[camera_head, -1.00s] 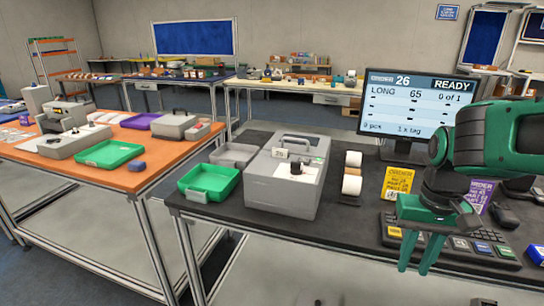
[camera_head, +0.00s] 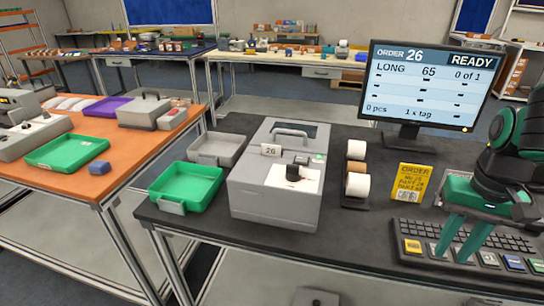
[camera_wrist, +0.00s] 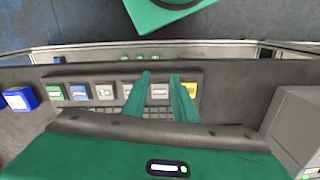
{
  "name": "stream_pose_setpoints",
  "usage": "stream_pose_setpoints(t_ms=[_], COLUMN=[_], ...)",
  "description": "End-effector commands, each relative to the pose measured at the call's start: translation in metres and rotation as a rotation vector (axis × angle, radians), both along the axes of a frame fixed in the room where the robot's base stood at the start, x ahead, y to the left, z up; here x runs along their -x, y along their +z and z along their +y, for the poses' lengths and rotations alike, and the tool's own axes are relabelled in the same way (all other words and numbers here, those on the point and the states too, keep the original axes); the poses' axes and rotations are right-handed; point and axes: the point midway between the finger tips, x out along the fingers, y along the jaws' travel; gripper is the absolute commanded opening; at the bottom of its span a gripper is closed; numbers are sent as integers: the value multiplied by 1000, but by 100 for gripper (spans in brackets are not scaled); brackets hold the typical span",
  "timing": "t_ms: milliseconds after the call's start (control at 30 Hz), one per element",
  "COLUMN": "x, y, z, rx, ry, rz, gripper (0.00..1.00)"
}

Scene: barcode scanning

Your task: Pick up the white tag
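A low dark rack (camera_head: 425,257) at the front right of the black table holds a row of small coloured pieces. They are a yellow piece (camera_head: 411,246), several whitish pieces such as one (camera_head: 488,259), a blue piece (camera_head: 514,262) and a green piece (camera_head: 538,266). I cannot tell which whitish piece is the white tag. My gripper (camera_head: 452,254) points down over the rack, its green fingers apart and empty. In the wrist view, its fingertips (camera_wrist: 160,76) lie on either side of a whitish piece (camera_wrist: 159,92) next to the yellow one (camera_wrist: 190,89). Contact is unclear.
A keyboard (camera_head: 485,240) lies behind the rack, with a monitor (camera_head: 425,85) farther back. A yellow order card (camera_head: 410,183), white rolls (camera_head: 357,186) and a grey machine (camera_head: 275,190) stand left of my gripper. A green tray (camera_head: 187,187) is farther left.

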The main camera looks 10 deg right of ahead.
Motion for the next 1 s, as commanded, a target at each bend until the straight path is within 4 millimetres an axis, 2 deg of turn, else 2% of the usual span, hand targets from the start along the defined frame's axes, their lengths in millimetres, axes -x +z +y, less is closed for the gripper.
stream_pose_setpoints(t_ms=[67, 133, 167, 267, 367, 400, 467, 500, 600, 700, 800, 900, 1000], x=[6, -4, -13, -64, -130, -158, -195, -217, -258, -284, -296, -302, -304], y=[5, 13, 17, 39, 71, 85, 104, 116, 142, 161, 173, 179, 176], z=[1, 3, 5, 17, 49, 67, 97, 119, 173, 219, 253, 272, 282], rx=[-1, -4, -7, -22, -46, -56, -71, -81, -104, -123, -136, -144, -150], ry=[11, 52, 83, 256, 513, 630, 809, 925, 1199, 1423, 1585, 1676, 1714], rz=[-11, -32, -41, -88, -159, -188, -233, -261, -326, -379, -416, -437, -444], gripper=[25, 25, 25, 25, 25, 25, 25, 25, 25, 25, 25, 25, 25])
